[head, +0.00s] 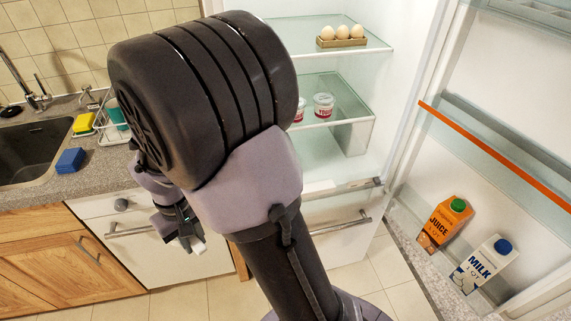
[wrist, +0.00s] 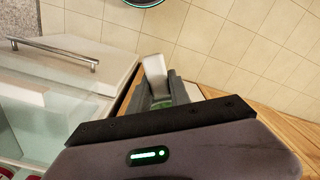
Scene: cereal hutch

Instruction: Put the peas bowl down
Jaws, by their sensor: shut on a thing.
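My gripper (head: 186,228) is low in front of the white drawer, left of my arm in the head view. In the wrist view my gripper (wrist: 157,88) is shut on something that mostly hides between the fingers. A small white thing (wrist: 154,66) shows at the fingertips, with a bit of green behind it. I cannot tell whether this is the peas bowl.
A white drawer front (head: 150,262) with a bar handle is behind the gripper. A grey counter (head: 100,170) with a sink, yellow sponge (head: 84,123) and blue block (head: 70,160) is left. The open fridge holds eggs (head: 341,37), small cups, juice (head: 444,222) and milk (head: 485,263).

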